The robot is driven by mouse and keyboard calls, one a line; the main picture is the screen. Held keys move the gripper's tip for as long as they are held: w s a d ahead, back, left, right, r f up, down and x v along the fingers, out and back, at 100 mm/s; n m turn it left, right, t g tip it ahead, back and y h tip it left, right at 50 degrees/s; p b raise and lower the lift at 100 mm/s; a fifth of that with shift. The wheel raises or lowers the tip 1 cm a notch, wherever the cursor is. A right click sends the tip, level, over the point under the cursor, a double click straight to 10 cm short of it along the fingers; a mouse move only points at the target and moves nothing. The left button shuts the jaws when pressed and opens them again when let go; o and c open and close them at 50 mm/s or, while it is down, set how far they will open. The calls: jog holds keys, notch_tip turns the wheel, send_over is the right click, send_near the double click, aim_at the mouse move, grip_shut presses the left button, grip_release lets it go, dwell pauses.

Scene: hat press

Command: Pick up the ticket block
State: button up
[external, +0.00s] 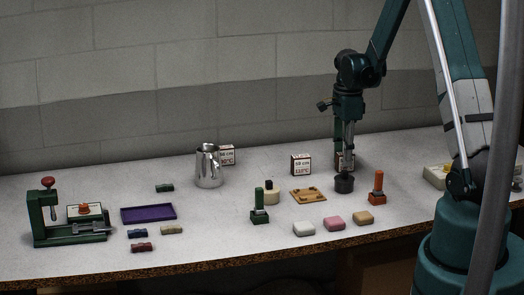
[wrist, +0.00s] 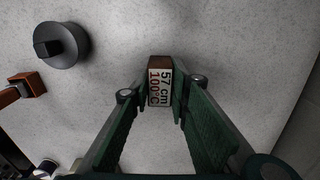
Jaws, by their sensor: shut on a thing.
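My gripper (external: 345,155) points down over the back right of the table. In the wrist view its green fingers (wrist: 160,98) are shut on a small ticket block (wrist: 159,83) with a brown top and a white face reading 57 cm, 100°C. The held block is partly hidden in the external view (external: 346,162); whether it touches the table is hard to tell. Two similar labelled blocks stand apart to the left: one near the middle (external: 301,164) and one behind the metal jug (external: 227,154).
A dark round weight (external: 344,185) stands close in front of my gripper and shows in the wrist view (wrist: 62,45). An orange-handled stand (external: 377,188), a wooden board (external: 308,196) and a metal jug (external: 208,168) are nearby. A green press (external: 68,225) and purple tray (external: 148,213) are left.

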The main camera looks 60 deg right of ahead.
jog(key=shift+r, duration=0.15)
jog(key=shift+r+p, duration=0.3)
jog(key=shift+r, duration=4.55)
jog(key=w+a+n+p, duration=0.1)
jog(key=w+a, duration=0.2)
jog(key=w, duration=2.2)
jog(key=shift+w+r+p, duration=0.15)
jog(key=shift+w+p, duration=0.15)
jog(key=shift+p, duration=0.1)
jog(key=shift+f, duration=3.15)
